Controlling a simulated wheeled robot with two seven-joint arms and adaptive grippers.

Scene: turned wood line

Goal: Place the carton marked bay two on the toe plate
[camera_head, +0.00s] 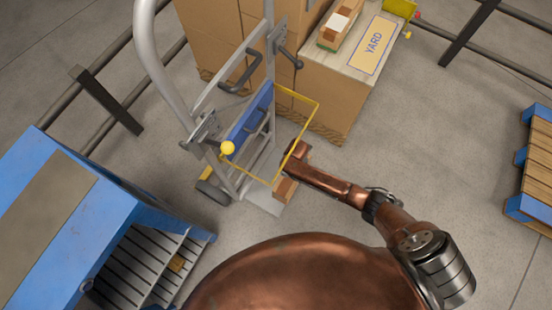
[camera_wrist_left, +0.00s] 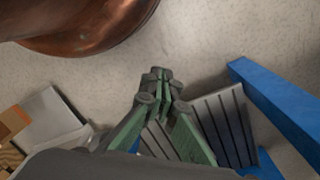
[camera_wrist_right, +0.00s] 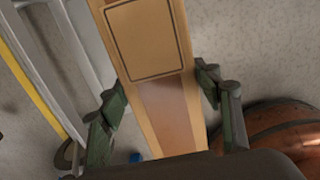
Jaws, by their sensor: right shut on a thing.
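My right gripper (camera_wrist_right: 165,100) is shut on a brown carton (camera_wrist_right: 148,40), which fills the space between its fingers in the right wrist view. A dark frame is printed on its face; no readable marking shows. In the head view a small part of the carton (camera_head: 286,189) shows below my right wrist, at the right edge of the grey toe plate (camera_head: 262,202) of the hand truck. I cannot tell whether it touches the plate. The toe plate (camera_wrist_left: 45,122) also shows in the left wrist view. My left gripper (camera_wrist_left: 158,76) is shut and empty, its tips together.
The hand truck's frame (camera_head: 150,50) and a thin yellow outline (camera_head: 305,130) stand close to my right arm. Stacked cartons and a box with a YARD label (camera_head: 373,45) stand behind. A blue machine (camera_head: 45,200) with a slatted chute (camera_head: 150,262) is at left.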

